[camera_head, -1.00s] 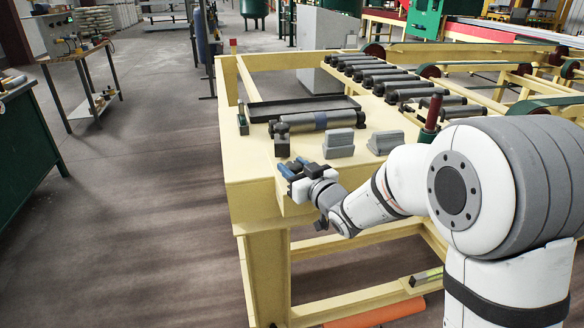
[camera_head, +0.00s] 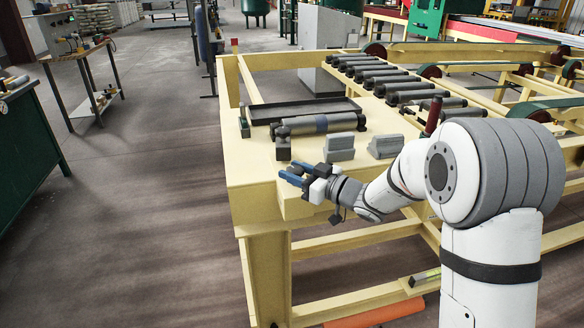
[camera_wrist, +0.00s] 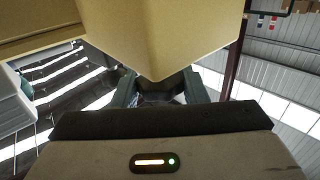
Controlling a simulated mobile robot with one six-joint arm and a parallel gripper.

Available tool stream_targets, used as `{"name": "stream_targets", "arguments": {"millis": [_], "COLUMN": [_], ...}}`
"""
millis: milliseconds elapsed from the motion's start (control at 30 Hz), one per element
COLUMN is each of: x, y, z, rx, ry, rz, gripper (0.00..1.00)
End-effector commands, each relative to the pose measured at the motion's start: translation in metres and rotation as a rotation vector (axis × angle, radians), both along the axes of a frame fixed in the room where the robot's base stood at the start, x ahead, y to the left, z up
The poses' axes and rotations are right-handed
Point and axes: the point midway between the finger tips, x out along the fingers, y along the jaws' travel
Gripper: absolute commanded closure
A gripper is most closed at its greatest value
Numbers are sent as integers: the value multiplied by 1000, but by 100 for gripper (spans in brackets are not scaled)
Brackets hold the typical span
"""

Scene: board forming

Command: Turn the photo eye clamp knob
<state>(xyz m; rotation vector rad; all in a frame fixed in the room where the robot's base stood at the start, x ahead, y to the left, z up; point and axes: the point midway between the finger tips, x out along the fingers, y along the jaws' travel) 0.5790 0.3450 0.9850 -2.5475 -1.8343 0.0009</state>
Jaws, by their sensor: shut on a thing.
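My gripper (camera_head: 291,172) is at the near left corner of the yellow frame, just in front of a small dark upright block (camera_head: 283,148). Its blue fingers point left. In the wrist view the fingers (camera_wrist: 160,90) stand on both sides of a dark part, which I take to be the photo eye clamp knob (camera_wrist: 158,90). The gripper is shut on it. A yellow beam (camera_wrist: 160,35) covers the upper middle of the wrist view and hides what lies beyond. In the head view the knob is not distinguishable between the fingers.
The yellow conveyor frame (camera_head: 262,205) carries a grey roller (camera_head: 318,124), a black tray (camera_head: 305,109) and two grey blocks (camera_head: 340,147) close to my gripper. More rollers (camera_head: 375,78) lie behind.

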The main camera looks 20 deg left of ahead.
Motion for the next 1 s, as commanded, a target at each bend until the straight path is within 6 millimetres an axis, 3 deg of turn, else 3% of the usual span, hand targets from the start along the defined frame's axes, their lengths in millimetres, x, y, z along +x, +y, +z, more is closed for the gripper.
{"name": "stream_targets", "arguments": {"millis": [600, 1000], "x": [1, 0], "y": [0, 1], "z": [0, -2], "rx": [-1, -1], "ry": [5, 4], "rz": [589, 882], "gripper": [83, 83]}}
